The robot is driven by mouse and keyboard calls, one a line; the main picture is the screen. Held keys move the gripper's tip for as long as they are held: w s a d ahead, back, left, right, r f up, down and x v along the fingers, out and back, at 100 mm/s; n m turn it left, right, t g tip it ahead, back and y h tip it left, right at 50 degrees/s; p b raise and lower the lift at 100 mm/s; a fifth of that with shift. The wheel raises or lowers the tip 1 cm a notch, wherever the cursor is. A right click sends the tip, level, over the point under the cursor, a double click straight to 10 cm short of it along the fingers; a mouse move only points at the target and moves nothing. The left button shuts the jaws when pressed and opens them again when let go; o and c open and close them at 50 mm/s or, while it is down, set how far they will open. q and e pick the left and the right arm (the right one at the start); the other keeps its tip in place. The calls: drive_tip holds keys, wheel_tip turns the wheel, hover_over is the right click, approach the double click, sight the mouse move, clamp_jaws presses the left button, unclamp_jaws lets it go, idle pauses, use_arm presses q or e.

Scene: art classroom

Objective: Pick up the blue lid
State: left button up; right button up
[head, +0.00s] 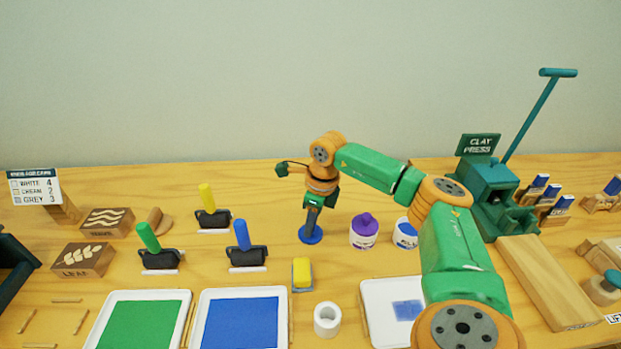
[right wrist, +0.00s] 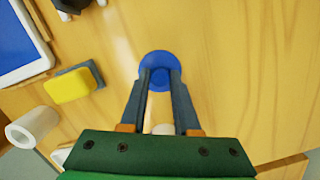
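The blue lid (head: 311,236) is a round blue disc at the middle of the wooden table, beneath my right gripper (head: 314,212). In the right wrist view the lid (right wrist: 159,56) lies just beyond the fingertips. The two fingers (right wrist: 160,74) point down at its centre, one on each side, with blue showing between them. A small gap shows between the fingers; I cannot tell whether they press on the lid or whether it is clear of the table. My left gripper is not in view.
A purple-lidded jar (head: 364,232) and another jar (head: 405,233), partly behind my arm, stand right of the lid. A yellow sponge (head: 302,272) and white cylinder (head: 327,319) are in front. Ink rollers (head: 246,252) stand left; the clay press (head: 490,190) is at right.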

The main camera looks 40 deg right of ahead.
clamp_jaws()
